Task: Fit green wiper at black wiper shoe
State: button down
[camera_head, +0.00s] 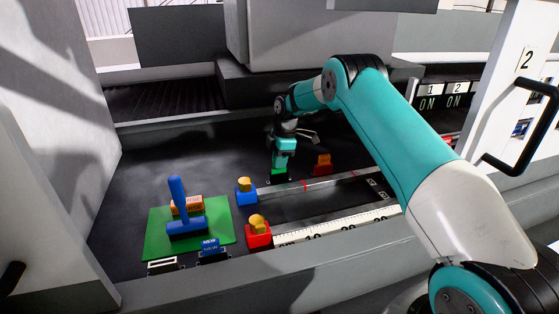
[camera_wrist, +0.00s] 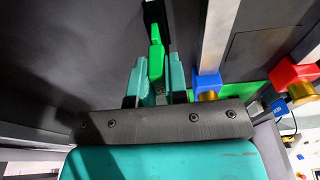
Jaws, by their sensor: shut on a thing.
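My gripper (camera_wrist: 156,70) is shut on the green wiper (camera_wrist: 156,48), which sits between its two teal fingers in the wrist view. A black piece (camera_wrist: 155,14), seemingly the black wiper shoe, lies just beyond the far end of the green wiper and looks in line with it. I cannot tell whether they touch or are joined. The black shoe is hard to make out there against the dark bed.
A blue block with yellow knob (camera_head: 246,195) and two red ones (camera_head: 259,236) (camera_head: 322,168) stand by the silver rail (camera_head: 320,187) and ruler rail (camera_head: 350,223). A green mat (camera_head: 222,236) with a blue T-handled tool (camera_head: 177,195) lies left. Dark bed is clear behind it.

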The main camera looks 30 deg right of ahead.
jog(key=shift+f+b, duration=0.65)
jog(key=shift+f, duration=0.3)
jog(key=shift+r, duration=0.1)
jog(key=c, duration=1.1)
grip_release()
jog(key=shift+o, duration=0.2)
notch_tip(320, 180, up, 17)
jog(key=d, duration=0.2)
jog(key=shift+s+d+p, duration=0.25)
jog(key=shift+d+p, duration=0.05)
jog(key=shift+p, duration=0.1)
